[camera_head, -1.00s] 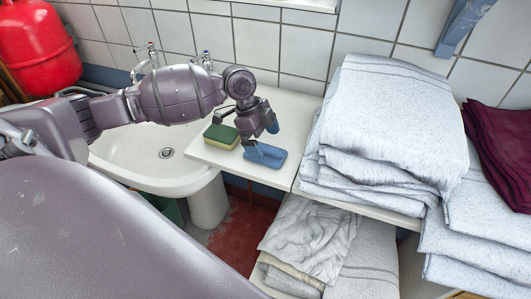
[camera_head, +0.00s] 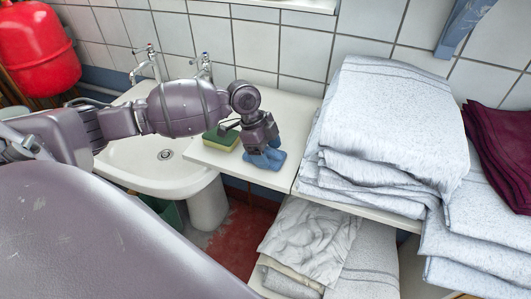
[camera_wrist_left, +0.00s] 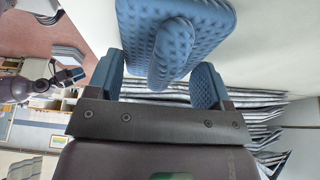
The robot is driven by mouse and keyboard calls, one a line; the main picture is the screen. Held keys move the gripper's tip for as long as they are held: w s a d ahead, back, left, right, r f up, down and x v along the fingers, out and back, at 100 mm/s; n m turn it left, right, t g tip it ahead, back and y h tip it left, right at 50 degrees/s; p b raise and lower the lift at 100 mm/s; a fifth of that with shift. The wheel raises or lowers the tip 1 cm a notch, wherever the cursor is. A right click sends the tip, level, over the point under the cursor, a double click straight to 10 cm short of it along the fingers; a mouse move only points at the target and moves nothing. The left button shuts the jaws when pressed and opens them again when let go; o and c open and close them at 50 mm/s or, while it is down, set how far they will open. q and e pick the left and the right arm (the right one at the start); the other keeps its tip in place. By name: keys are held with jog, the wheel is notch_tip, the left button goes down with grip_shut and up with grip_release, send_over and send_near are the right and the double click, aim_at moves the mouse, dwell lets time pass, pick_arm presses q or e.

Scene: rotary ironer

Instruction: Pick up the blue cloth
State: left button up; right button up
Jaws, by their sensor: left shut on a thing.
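The blue cloth (camera_head: 266,160) lies on the white shelf beside the sink, bunched up under my left gripper (camera_head: 262,146). The left gripper points down and is shut on the cloth. In the left wrist view the dimpled blue cloth (camera_wrist_left: 205,30) has a raised fold between the two blue finger pads of my left gripper (camera_wrist_left: 160,82). The cloth still appears to rest on the shelf. My right gripper (camera_wrist_left: 68,76) shows small at the left of the wrist view; its jaws are too small to read.
A green and yellow sponge (camera_head: 222,138) sits close left of the cloth. The white sink (camera_head: 140,165) with two taps is further left. Folded pale towels (camera_head: 385,125) are stacked to the right, with dark red cloths (camera_head: 500,150) beyond. A tiled wall stands behind.

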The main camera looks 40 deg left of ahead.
aim_at(267, 149)
pick_arm(q)
jog(key=shift+r, duration=0.15)
notch_tip(267, 149, up, 20)
jog(key=p, duration=0.2)
dwell(0.3)
